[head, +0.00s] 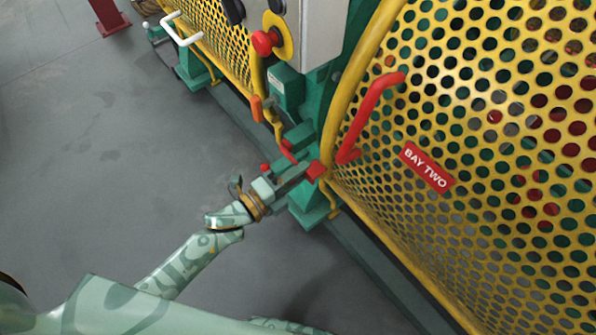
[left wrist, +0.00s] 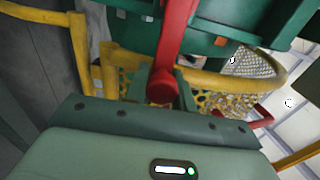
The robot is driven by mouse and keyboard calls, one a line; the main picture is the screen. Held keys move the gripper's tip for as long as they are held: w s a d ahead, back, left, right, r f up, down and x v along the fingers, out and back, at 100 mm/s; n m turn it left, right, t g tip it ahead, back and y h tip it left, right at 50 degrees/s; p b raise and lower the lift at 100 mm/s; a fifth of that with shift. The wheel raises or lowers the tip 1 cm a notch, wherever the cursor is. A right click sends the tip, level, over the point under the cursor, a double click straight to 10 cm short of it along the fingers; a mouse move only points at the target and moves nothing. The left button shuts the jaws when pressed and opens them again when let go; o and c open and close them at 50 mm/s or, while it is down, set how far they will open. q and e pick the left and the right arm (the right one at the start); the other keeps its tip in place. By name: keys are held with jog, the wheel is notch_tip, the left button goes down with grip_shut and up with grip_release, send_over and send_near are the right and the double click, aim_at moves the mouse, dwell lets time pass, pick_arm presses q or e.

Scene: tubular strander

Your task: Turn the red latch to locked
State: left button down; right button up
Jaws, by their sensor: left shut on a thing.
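The red latch (left wrist: 175,42) shows in the left wrist view as a red bar with a rounded end, running up from between my left gripper's fingers (left wrist: 166,98). In the head view a red block (head: 315,170), which looks like part of the latch, sits at the tip of my left gripper (head: 303,171), beside the yellow guard's lower left edge. My left gripper is shut on the latch. The fingers cover part of it, and I cannot read any locked mark. My right gripper is not in view.
The yellow perforated guard (head: 455,120) bears a "BAY TWO" sign (head: 426,167) and a red handle (head: 370,115). A grey control box (head: 318,35) with a red stop button (head: 265,42) stands above. Bare grey floor (head: 110,150) lies to the left.

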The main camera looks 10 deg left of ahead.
pick_arm(q)
jog(key=shift+f, duration=0.2)
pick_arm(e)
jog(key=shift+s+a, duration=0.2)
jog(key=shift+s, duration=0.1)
pick_arm(q)
jog(key=c, duration=1.2)
grip_release()
jog(key=shift+o, duration=0.2)
jog(key=shift+r, duration=0.1)
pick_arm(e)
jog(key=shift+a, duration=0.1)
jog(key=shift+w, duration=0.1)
pick_arm(q)
jog(key=shift+s+a, duration=0.2)
jog(key=shift+s, duration=0.05)
jog(key=p+v, duration=0.3)
jog(key=v, duration=1.2)
jog(key=shift+s+a, duration=0.25)
jog(key=shift+s, duration=0.05)
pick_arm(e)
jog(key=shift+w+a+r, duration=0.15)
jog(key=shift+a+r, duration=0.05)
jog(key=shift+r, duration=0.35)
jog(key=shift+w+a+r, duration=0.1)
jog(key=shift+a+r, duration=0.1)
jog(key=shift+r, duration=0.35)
